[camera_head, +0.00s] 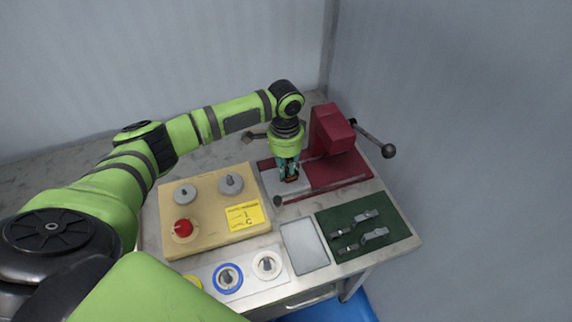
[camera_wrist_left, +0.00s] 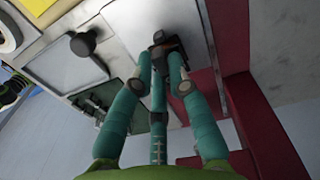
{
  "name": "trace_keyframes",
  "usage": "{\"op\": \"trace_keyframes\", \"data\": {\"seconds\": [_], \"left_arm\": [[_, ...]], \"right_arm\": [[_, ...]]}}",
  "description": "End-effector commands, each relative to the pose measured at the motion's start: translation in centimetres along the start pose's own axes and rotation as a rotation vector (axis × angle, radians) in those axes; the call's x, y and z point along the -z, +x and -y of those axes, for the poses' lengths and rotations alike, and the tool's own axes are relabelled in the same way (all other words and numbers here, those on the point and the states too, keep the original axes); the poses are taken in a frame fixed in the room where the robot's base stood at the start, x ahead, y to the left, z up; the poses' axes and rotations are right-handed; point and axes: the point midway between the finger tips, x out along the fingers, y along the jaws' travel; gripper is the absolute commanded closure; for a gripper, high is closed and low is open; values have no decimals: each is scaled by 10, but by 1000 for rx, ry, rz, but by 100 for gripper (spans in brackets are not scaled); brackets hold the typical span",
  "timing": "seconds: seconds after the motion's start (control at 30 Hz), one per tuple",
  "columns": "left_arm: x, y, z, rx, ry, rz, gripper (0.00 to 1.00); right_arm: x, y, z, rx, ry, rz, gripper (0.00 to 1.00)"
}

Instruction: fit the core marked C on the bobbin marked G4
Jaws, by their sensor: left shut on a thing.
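My left gripper (camera_head: 289,177) points down over the pale plate of the red winder, with its fingers shut on a small dark piece with an orange patch. In the left wrist view this dark piece (camera_wrist_left: 168,45) sits between the fingertips of the gripper (camera_wrist_left: 163,68), over the pale plate (camera_wrist_left: 203,60). I cannot tell whether it is the core or the bobbin, or whether it touches the plate. No C or G4 mark is readable on any part. A yellow note (camera_head: 245,215) on the wooden board shows a 1 and a C. My right gripper is out of view.
The red winder (camera_head: 333,132) has a ball-ended crank (camera_head: 388,150) at right. The wooden board (camera_head: 215,240) carries two grey pieces and a red one (camera_head: 183,228). In front are ringed spools (camera_head: 228,278), an empty grey tray (camera_head: 304,245) and a green mat (camera_head: 395,232) with grey clamps.

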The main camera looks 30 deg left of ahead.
Motion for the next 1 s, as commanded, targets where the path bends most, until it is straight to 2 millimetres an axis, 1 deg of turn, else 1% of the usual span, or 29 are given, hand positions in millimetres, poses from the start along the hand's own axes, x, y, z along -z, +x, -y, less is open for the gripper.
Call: {"op": "trace_keyframes", "data": {"seconds": [0.33, 0.37, 0.4, 0.77, 0.87, 0.97, 1.0], "left_arm": [[0, 9, 0, 0, 0, 0, 100], [0, 8, 0, 1, 0, -1, 71], [0, 8, 0, 0, 0, 0, 55], [0, 7, 0, 0, 0, 0, 55], [0, -1, 0, 0, 0, -1, 55], [1, -16, 1, 2, 0, -3, 55], [1, -25, 1, 3, 1, -5, 55]], "right_arm": [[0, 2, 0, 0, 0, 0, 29], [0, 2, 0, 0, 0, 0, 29], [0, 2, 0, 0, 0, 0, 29], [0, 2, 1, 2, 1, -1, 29], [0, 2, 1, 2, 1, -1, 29], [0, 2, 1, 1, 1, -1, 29], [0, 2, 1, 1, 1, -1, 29]]}}
